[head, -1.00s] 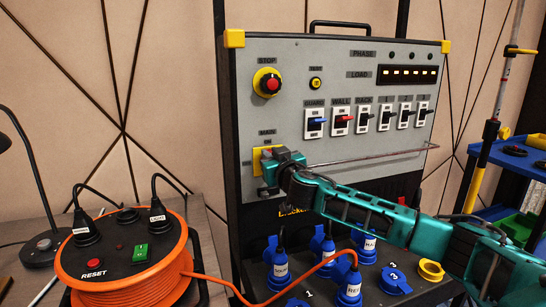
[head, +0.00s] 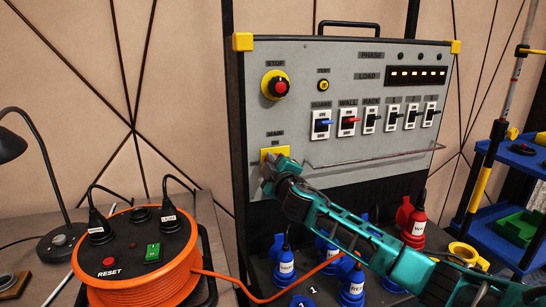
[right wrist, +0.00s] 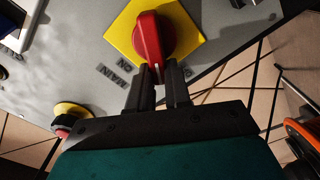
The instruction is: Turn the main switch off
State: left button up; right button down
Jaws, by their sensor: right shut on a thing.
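The main switch is a red rotary handle (right wrist: 150,40) on a yellow square plate (right wrist: 185,25), labelled MAIN and ON. In the head view its plate (head: 284,152) is at the panel's lower left, mostly behind my gripper. My right gripper (right wrist: 158,78) is shut on the handle's tip, with one black finger on each side. The handle points between the ON label (right wrist: 122,66) and another label, partly hidden by a finger. My right gripper (head: 267,168) reaches up to the switch from the lower right in the head view. My left gripper is not in view.
A red stop button (head: 276,85) sits above the switch. Several breakers (head: 370,119) line the panel's right, with a thin rail (head: 375,158) below. Blue plugs (head: 285,265) and a red plug (head: 414,228) stand underneath. An orange cable reel (head: 140,265) is at left.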

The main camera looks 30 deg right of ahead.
pick_arm(q)
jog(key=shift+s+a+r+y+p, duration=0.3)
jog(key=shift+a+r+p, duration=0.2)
jog(key=shift+p, duration=0.4)
pick_arm(e)
jog(key=n, duration=0.2)
jog(key=f+n, duration=0.1)
jog(key=n, duration=0.3)
jog(key=shift+w+a+f, duration=0.1)
jog(key=shift+a+f, duration=0.1)
jog(key=shift+f, duration=0.1)
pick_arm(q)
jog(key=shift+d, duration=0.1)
pick_arm(e)
jog(key=shift+n, duration=0.3)
jog(key=c, duration=1.1)
grip_release()
jog(key=shift+f, duration=0.1)
jog(key=shift+o, duration=0.2)
